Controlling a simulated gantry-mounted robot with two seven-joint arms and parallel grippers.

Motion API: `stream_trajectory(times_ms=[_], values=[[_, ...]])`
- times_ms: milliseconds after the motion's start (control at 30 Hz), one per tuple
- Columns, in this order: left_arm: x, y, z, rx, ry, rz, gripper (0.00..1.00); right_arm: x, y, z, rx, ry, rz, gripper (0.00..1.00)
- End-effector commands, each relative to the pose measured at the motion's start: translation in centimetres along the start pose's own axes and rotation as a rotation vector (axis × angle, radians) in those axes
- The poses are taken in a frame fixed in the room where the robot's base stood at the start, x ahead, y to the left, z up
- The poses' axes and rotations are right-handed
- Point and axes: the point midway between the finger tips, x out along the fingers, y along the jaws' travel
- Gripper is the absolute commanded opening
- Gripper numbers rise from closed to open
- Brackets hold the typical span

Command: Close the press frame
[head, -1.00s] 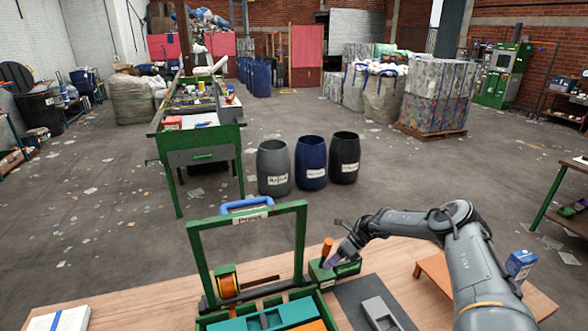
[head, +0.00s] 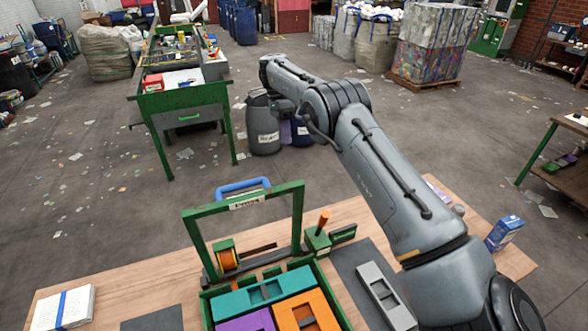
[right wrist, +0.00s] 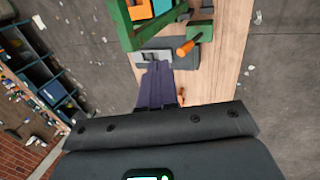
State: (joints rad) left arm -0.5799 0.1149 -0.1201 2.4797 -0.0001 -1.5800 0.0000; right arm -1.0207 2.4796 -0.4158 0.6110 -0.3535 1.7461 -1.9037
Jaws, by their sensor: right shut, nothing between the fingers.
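The green press frame (head: 298,215) stands upright at the back of the press box, its blue handle (head: 242,187) on top. The open box (head: 335,305) holds teal (head: 265,292), purple (head: 244,322) and orange (head: 305,312) blocks. A green latch block with an orange lever (head: 321,224) stands right of the frame. My left gripper is out of view.
A grey block (head: 386,295) lies on a dark mat right of the box. A blue carton (head: 503,233) stands at the table's right. White papers with a blue band (head: 64,308) lie at the left.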

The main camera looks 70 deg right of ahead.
Motion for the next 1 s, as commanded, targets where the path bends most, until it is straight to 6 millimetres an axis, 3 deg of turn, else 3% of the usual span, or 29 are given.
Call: stream_trajectory(times_ms=[167,500,700,1000], values=[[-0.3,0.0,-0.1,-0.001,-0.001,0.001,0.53,2.4,0.1,0.0,0.002,-0.002,0.004,0.0],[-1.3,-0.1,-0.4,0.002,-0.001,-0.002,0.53,9.3,0.2,-0.1,0.001,0.0,0.005,0.0],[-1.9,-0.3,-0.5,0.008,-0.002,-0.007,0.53,9.7,2.2,-0.1,0.0,-0.002,0.002,0.0],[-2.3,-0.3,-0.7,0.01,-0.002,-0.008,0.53,10.5,3.6,-0.1,0.001,-0.002,0.0,0.0]])
